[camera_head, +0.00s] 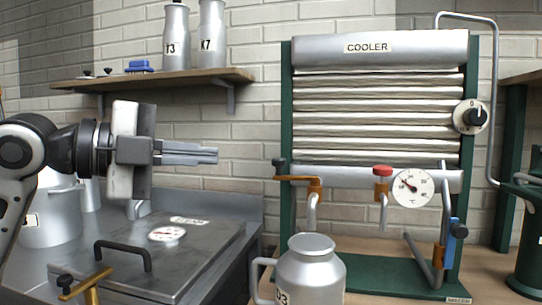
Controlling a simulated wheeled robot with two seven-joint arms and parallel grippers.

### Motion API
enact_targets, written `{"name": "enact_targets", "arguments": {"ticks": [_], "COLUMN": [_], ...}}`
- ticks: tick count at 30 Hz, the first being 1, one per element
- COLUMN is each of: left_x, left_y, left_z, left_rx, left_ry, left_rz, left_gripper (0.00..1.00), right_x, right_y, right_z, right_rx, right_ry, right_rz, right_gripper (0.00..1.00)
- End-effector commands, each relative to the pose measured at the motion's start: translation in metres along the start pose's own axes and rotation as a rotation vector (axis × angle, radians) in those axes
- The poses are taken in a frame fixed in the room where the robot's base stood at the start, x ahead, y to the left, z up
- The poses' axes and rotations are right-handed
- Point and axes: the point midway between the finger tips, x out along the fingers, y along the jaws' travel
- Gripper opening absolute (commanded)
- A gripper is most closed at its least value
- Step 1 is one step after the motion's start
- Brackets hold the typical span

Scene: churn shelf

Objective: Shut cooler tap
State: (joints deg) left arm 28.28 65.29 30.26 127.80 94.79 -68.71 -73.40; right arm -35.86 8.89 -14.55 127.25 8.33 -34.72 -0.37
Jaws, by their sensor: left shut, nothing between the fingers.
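The cooler (376,120) is a ribbed steel panel in a green frame at the right, labelled COOLER. On its lower left is a tap with a brass lever (299,179) ending in a black knob, and a spout pointing down. The lever lies roughly level, pointing left. A tap with a red top (383,171) sits further right along the same pipe. My left gripper (216,155) is shut and empty, pointing right, to the left of the brass lever and apart from it. My right gripper is out of view.
A steel can (310,270) stands below the brass-lever tap. A dial gauge (412,187), a blue valve (447,240) and a black knob (474,116) are further right. A lidded steel vat (200,245) with another brass lever (85,284) is below my left arm. A shelf (160,79) holds bottles.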

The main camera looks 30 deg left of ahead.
Motion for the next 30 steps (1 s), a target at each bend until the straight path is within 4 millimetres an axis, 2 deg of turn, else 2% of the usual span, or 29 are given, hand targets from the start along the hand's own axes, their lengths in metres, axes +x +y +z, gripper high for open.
{"name": "enact_targets", "arguments": {"ticks": [14,15,21,30], "left_x": [0.085,0.090,0.107,0.113], "left_y": [-0.004,-0.002,-0.001,0.001], "left_z": [-0.001,0.005,0.023,0.029], "left_rx": [-0.003,-0.008,-0.005,-0.003], "left_ry": [0.003,0.001,0.001,0.000], "left_rz": [-0.001,-0.002,-0.002,0.000], "left_gripper": [0.00,0.00,0.00,0.00], "right_x": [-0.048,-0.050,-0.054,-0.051], "right_y": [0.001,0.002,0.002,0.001], "right_z": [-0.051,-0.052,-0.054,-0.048], "right_rx": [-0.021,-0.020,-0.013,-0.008], "right_ry": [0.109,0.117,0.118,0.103], "right_rz": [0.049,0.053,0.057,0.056], "right_gripper": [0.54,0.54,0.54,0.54]}}
